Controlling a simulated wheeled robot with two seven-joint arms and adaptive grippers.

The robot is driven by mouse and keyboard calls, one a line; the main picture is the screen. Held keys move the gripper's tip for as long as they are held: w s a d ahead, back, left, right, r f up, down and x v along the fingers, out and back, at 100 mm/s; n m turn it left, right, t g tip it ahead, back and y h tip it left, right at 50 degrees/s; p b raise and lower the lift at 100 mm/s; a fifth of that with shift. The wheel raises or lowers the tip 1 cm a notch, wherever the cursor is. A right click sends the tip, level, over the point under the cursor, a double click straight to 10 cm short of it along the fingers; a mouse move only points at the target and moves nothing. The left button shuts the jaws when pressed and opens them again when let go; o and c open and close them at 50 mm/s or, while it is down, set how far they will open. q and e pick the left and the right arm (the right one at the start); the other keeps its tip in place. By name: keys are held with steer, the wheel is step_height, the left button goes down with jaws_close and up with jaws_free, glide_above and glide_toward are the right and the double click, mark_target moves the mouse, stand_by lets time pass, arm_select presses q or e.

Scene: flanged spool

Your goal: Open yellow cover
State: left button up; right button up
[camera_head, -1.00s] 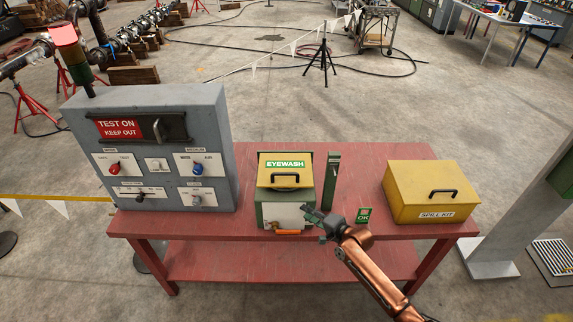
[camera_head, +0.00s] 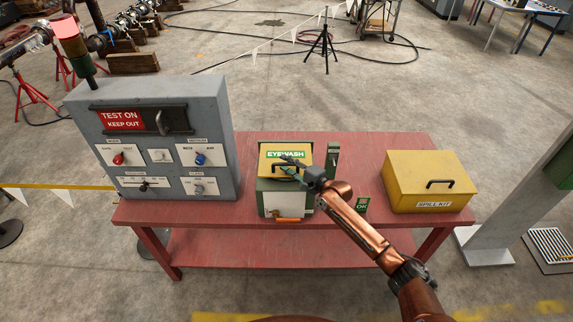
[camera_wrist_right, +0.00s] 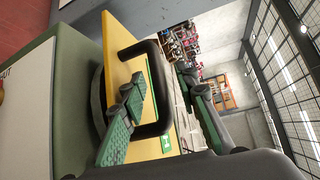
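The green eyewash box (camera_head: 268,195) stands on the red table. Its yellow cover (camera_head: 266,172) bears a green EYEWASH label and a black handle (camera_head: 285,178), and looks shut. The cover also shows in the right wrist view (camera_wrist_right: 117,38). My right gripper (camera_head: 287,165) is at the handle, hiding part of it in the head view. In the right wrist view its two green-padded fingers (camera_wrist_right: 165,75) are spread, with the bar of the handle (camera_wrist_right: 162,95) between them. I see a gap there; firm contact cannot be told. My left gripper is not in view.
A grey control panel (camera_head: 150,155) stands on the left of the red table (camera_head: 350,150). A green post (camera_head: 332,160) and a small OK sign (camera_head: 362,205) are right of the box. A yellow spill kit box (camera_head: 420,170) is at the right. An orange handle (camera_head: 288,220) lies before the box.

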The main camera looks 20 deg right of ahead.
steer(key=shift+c, duration=0.7)
jaws_close()
steer(key=shift+a, duration=0.1)
